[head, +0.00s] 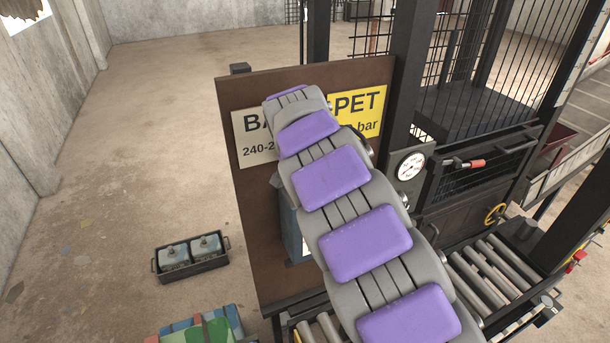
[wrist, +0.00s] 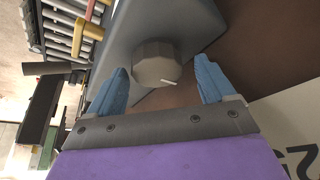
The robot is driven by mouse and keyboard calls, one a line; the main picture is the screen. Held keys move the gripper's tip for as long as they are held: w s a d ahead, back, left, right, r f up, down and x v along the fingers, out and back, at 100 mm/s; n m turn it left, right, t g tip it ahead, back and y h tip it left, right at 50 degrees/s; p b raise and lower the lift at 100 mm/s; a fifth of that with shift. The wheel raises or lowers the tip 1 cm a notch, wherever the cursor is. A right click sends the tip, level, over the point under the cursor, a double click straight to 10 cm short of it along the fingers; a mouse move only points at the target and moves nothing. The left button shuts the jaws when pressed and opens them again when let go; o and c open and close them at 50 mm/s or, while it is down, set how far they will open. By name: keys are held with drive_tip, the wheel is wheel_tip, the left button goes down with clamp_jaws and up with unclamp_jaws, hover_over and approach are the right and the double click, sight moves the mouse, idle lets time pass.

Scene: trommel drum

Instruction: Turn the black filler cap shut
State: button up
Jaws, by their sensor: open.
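The filler cap (wrist: 157,62) shows in the wrist view as a faceted, dark grey-brown knob with a short white mark near its lower right edge. It sits on a smooth grey housing (wrist: 190,20). My gripper (wrist: 161,66) is open, with one blue finger on each side of the cap. Gaps show between the cap and both fingers, and I see no contact. In the head view my arm hides the cap and my gripper. Part of a blue-grey box (head: 291,232) shows behind the arm, against a brown panel (head: 262,262).
A pressure gauge (head: 411,166), a red-handled lever (head: 470,164) and a yellow handwheel (head: 495,214) are right of the arm. Rollers (head: 490,262) lie below them. A black tray (head: 192,268) with two grey units stands on the floor. The floor at left is mostly clear.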

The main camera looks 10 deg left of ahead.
drive_tip(key=v, duration=1.7)
drive_tip(key=shift+a+b, duration=0.15)
drive_tip(key=shift+b, duration=0.25)
drive_tip(key=shift+r, duration=0.1)
